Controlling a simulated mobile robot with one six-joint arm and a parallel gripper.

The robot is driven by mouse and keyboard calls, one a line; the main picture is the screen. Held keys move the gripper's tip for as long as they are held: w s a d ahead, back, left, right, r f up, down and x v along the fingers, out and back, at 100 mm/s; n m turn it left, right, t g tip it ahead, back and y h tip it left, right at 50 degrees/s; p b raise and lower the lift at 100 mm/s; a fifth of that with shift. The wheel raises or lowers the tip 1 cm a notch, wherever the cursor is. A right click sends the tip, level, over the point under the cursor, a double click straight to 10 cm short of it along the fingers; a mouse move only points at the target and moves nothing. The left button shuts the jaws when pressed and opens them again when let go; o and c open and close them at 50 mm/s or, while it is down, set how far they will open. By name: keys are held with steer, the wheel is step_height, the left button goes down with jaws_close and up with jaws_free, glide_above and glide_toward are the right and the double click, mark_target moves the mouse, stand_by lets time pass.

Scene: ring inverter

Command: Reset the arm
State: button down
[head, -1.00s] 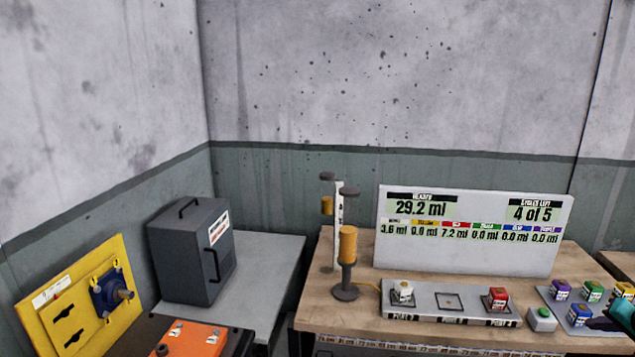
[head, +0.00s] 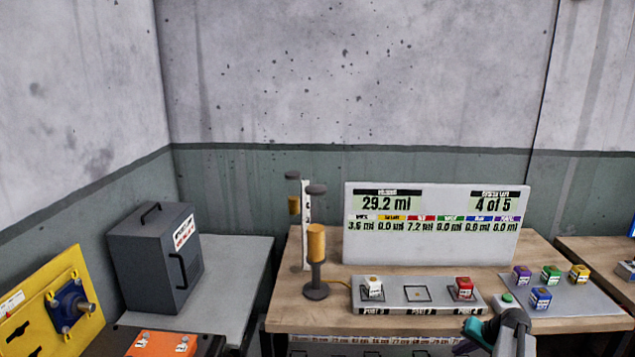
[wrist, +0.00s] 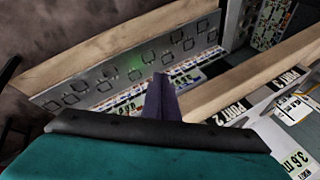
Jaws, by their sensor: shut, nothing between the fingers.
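My gripper (head: 470,336) shows at the bottom edge of the head view, in front of the bench and just below the right end of the port strip. Its teal part and grey wrist link show. In the wrist view the teal body (wrist: 130,160) fills the bottom, and a narrow purple-grey finger part (wrist: 165,100) points up. The gripper is shut and holds nothing. The fingertips are small and partly cut off in the head view.
The bench (head: 300,322) carries a port strip (head: 440,303) with a white and a red block, a green button (head: 507,302), a grey plate (head: 595,305) with several coloured blocks, and a display board (head: 435,240). An orange cylinder stand (head: 316,265) stands left. A dark box (head: 150,258) stands further left.

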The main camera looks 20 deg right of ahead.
steer(key=s+a+f+n+g+y, duration=0.1)
steer(key=s+a+f+g, duration=0.1)
steer(key=a+f, duration=0.6)
steer(key=s+a+f+n+g, duration=0.2)
steer(key=a+f, duration=0.2)
steer(key=a, duration=0.8)
steer(key=s+a+f+n+g+y, duration=0.1)
steer(key=s+a+f+g, duration=0.1)
steer(key=a+f, duration=0.6)
steer(key=s+a+f+n+g+h, duration=0.1)
steer(key=s+a+f, duration=0.3)
steer(key=s+a, duration=0.5)
steer(key=s+a+f+n+g+h, duration=0.2)
steer(key=s+a+f+n+g, duration=0.2)
steer(key=s+a, duration=0.5)
steer(key=s, duration=0.4)
steer(key=shift+s+a+g+h+b, duration=0.3)
steer(key=shift+a+b, duration=0.1)
